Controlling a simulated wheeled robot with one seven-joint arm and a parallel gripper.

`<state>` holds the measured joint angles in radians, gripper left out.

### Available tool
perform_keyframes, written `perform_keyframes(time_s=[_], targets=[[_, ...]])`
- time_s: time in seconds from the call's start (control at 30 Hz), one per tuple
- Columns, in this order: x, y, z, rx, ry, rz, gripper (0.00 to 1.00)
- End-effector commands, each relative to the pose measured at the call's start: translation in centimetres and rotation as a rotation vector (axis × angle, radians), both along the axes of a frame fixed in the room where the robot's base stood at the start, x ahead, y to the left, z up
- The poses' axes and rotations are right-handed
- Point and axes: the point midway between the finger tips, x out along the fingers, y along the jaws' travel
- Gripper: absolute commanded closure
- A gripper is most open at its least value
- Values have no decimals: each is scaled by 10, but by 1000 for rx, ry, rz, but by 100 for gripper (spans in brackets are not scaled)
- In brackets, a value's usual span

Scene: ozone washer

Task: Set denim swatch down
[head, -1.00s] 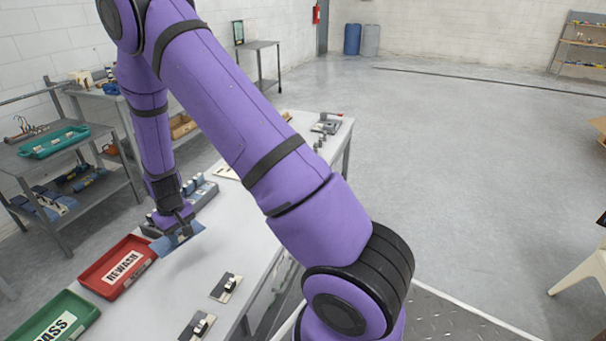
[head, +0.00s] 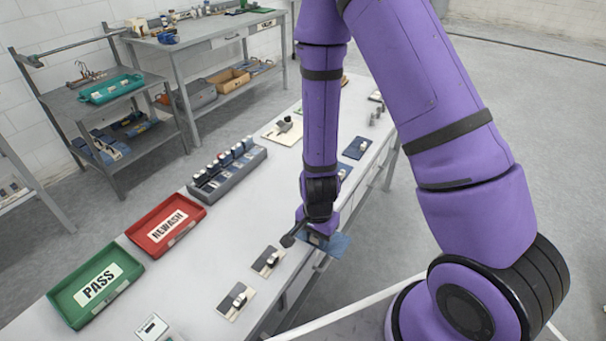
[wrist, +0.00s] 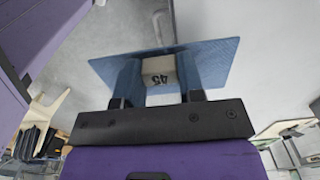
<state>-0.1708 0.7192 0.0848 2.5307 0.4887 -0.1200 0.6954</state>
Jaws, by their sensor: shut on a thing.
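The denim swatch (head: 338,244) is a flat blue piece with a light block marked 45 on it. My gripper (head: 308,232) is shut on it and holds it near the right edge of the white table (head: 215,275). In the wrist view the swatch (wrist: 215,62) spreads to both sides of the fingers, and the light block sits between the fingertips of my gripper (wrist: 160,75). Floor shows beyond part of the swatch there. I cannot tell how high the swatch is above the table.
A green PASS tray (head: 68,308) and a red REWASH tray (head: 150,243) lie on the table's left. A grey rack of several bottles (head: 228,172) stands behind them. Two small cards with clips (head: 268,262) lie left of my gripper. Table surface between is clear.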

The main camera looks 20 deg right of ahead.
Motion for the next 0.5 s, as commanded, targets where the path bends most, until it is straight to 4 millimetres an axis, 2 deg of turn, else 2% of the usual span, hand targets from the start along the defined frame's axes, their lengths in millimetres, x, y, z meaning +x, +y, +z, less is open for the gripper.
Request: perform_keyframes(time_s=[0.5], targets=[[116,-6,-11,0,-3,4,88]])
